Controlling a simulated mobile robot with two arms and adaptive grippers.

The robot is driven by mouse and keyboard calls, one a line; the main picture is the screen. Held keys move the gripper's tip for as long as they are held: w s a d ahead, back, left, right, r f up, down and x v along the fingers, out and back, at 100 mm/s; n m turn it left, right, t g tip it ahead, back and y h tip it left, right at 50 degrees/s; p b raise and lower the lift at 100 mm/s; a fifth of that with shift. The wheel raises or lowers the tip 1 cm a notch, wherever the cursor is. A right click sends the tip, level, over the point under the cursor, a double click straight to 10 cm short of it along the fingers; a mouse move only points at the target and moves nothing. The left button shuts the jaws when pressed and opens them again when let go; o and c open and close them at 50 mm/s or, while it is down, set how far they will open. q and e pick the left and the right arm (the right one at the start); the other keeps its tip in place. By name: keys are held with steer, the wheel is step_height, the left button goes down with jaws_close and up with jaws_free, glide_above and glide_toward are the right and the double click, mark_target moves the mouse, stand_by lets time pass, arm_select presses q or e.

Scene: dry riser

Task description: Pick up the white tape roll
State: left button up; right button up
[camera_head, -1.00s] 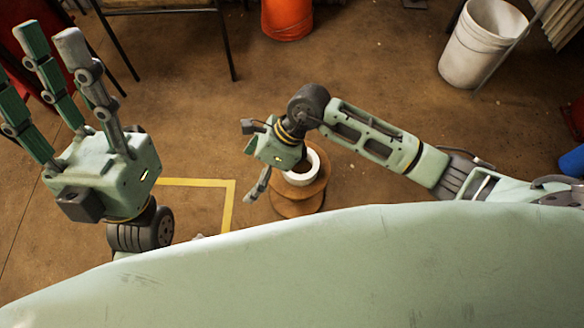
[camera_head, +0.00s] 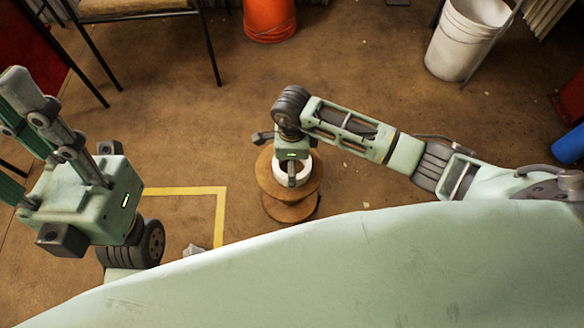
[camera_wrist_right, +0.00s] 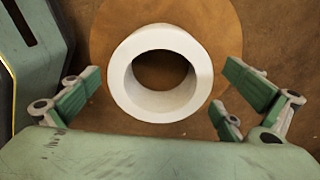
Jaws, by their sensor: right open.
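The white tape roll (camera_head: 295,176) lies flat, hole up, on top of a round brown wooden spool (camera_head: 265,180). In the right wrist view the roll (camera_wrist_right: 128,90) is whole and centred ahead of my palm, with the spool top (camera_wrist_right: 222,30) around it. My right gripper (camera_head: 292,172) is over the roll in the head view and partly hides it. In the wrist view its fingers (camera_wrist_right: 160,100) are spread open on either side of the roll, with gaps between them and it. My left gripper (camera_head: 25,125) is raised at the left, its fingers apart and empty.
A yellow floor line (camera_head: 221,205) runs left of the spool. An orange bucket (camera_head: 270,18), a white bucket (camera_head: 465,38) and a chair (camera_head: 150,8) stand farther back. A blue object (camera_head: 568,146) is at the right edge. The floor around the spool is mostly clear.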

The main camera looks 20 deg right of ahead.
steer(key=shift+f, duration=0.25)
steer(key=c, duration=1.1)
steer(key=shift+c, duration=0.5)
steer(key=shift+r, duration=0.15)
